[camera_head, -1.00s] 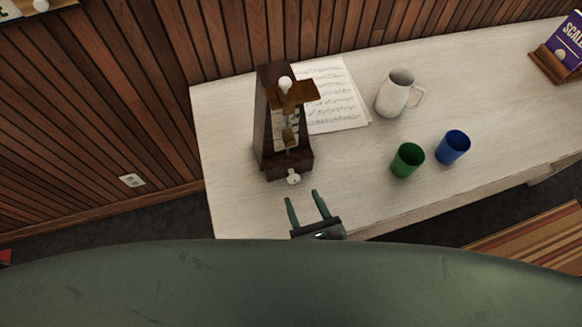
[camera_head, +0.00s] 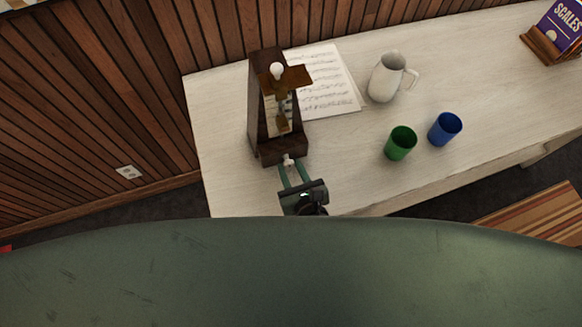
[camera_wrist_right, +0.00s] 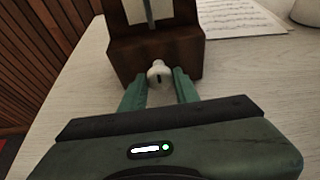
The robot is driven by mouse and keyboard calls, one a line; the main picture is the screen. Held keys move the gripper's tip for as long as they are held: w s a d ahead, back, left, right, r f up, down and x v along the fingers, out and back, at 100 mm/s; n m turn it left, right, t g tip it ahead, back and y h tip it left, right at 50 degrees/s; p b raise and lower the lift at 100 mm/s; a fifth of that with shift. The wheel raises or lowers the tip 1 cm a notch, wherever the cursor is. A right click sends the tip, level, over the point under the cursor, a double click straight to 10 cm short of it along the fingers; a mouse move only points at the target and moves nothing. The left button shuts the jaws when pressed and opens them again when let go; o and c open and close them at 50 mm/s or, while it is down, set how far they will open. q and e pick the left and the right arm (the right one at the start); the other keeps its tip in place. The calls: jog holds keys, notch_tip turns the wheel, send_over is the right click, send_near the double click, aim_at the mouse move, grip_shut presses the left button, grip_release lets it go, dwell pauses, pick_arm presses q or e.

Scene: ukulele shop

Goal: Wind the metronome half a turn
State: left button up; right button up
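The dark wooden metronome (camera_head: 258,115) stands upright near the left end of the pale table. Its small white winding key (camera_head: 288,160) sticks out low on the front; the right wrist view shows the key (camera_wrist_right: 158,74) with a dark slot. My right gripper (camera_head: 292,168) is at the key, with one green finger on each side of it. In the right wrist view my right gripper (camera_wrist_right: 160,80) looks open, with narrow gaps between fingers and key. My left gripper is not in view.
Sheet music (camera_head: 325,85) lies right of the metronome on the pale table (camera_head: 225,150). A white pitcher (camera_head: 384,80), a green cup (camera_head: 400,144) and a blue cup (camera_head: 445,130) stand farther right. A wood-panelled wall (camera_head: 110,80) runs behind.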

grip_shut()
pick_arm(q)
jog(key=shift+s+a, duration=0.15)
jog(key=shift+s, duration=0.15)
pick_arm(e)
jog(key=shift+d+f+m+y, duration=0.1)
jog(key=shift+m+y, duration=0.5)
jog(key=shift+m, duration=0.3)
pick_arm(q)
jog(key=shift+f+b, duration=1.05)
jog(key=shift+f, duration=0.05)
pick_arm(e)
jog(key=shift+m+y, duration=1)
jog(key=shift+m, duration=0.4)
jog(key=shift+g, duration=0.3)
